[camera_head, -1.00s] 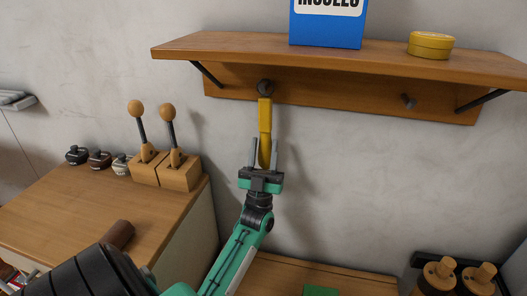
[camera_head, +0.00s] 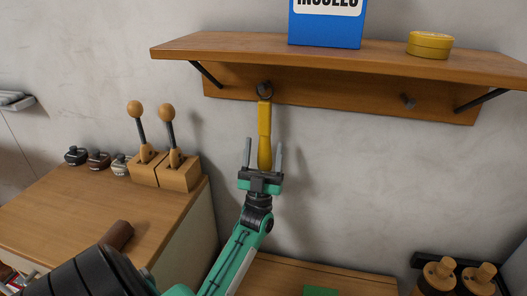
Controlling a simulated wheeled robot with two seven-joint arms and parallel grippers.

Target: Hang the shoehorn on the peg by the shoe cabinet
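The yellow shoehorn (camera_head: 264,120) hangs upright below the left peg (camera_head: 264,88) under the wooden shelf. A dark ring at its top is at the peg and looks looped around it. My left gripper (camera_head: 263,155) points up at the shoehorn's lower end. Its two fingers are spread apart, one on each side, with gaps to the shoehorn. A second peg (camera_head: 408,101) on the right of the rail is bare. My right gripper is not in view.
The shelf (camera_head: 215,45) carries a blue insoles box (camera_head: 326,25) and a yellow tin (camera_head: 430,44). A wooden cabinet (camera_head: 95,205) at left holds two wooden shoe trees (camera_head: 178,170) and several small jars (camera_head: 98,160). Bare wall lies right of the shoehorn.

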